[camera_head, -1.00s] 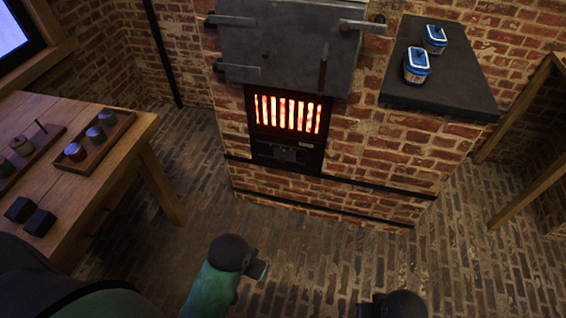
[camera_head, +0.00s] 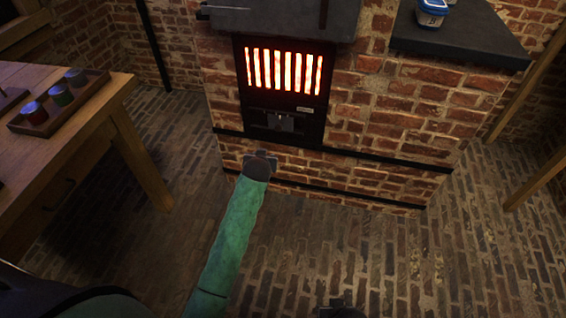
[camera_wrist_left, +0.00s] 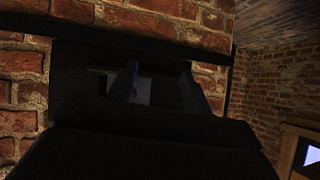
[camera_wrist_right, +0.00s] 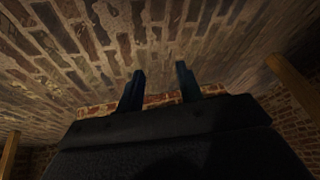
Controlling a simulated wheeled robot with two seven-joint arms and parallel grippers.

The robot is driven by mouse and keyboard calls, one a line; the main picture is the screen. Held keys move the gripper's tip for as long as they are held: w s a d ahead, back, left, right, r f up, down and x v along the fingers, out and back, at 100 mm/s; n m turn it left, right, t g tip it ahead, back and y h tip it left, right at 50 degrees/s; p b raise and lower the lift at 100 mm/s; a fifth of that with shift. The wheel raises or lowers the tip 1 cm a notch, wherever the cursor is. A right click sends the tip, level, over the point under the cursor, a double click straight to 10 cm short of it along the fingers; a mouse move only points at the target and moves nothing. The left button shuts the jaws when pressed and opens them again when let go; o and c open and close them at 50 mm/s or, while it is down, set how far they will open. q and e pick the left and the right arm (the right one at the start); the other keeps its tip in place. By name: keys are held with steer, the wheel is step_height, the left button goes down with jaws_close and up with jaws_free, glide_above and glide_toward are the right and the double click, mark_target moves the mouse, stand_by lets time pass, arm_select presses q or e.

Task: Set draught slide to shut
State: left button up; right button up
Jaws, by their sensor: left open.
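The draught slide (camera_head: 281,123) is a small grey plate with a knob, set in the dark panel below the glowing grate of the brick stove. My left gripper (camera_head: 262,158) is just below and left of it in the head view, pointing at the stove front. In the left wrist view the grey plate (camera_wrist_left: 150,90) shows between the two open fingers, which seem short of it; contact cannot be told. My right gripper (camera_wrist_right: 160,85) is open and empty, pointing toward the brick floor. The dark surroundings hide how far the slide stands open.
The glowing grate (camera_head: 284,70) is right above the slide. Black bands (camera_head: 340,152) cross the stove front. A wooden table (camera_head: 95,125) with a tray of jars (camera_head: 60,110) is at the left. A blue-lidded container (camera_head: 431,12) stands on the dark ledge. The floor ahead is clear.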

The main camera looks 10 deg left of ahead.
mark_target(278, 130)
arm_select(q)
steer(key=w+d+r+t, duration=0.1)
steer(key=w+t, duration=0.1)
steer(key=w+r+n+t+h, duration=0.1)
steer(key=w+t, duration=0.1)
steer(key=w+d+r+t+h, duration=0.1)
steer(key=w+t, duration=0.1)
steer(key=t, duration=0.1)
steer(key=shift+d+n, duration=0.3)
steer(key=shift+n, duration=0.1)
steer(key=shift+w+f+b, duration=0.15)
steer(key=shift+w+b, duration=0.15)
steer(key=shift+w, duration=3)
arm_select(e)
steer(key=w+a+r+t+y, duration=0.2)
steer(key=w+r+t, duration=0.6)
steer(key=w+t, duration=0.1)
steer(key=shift+w+a+r+m, duration=0.2)
steer(key=shift+w+a+m, duration=0.15)
steer(key=shift+w, duration=0.4)
arm_select(q)
jaws_close()
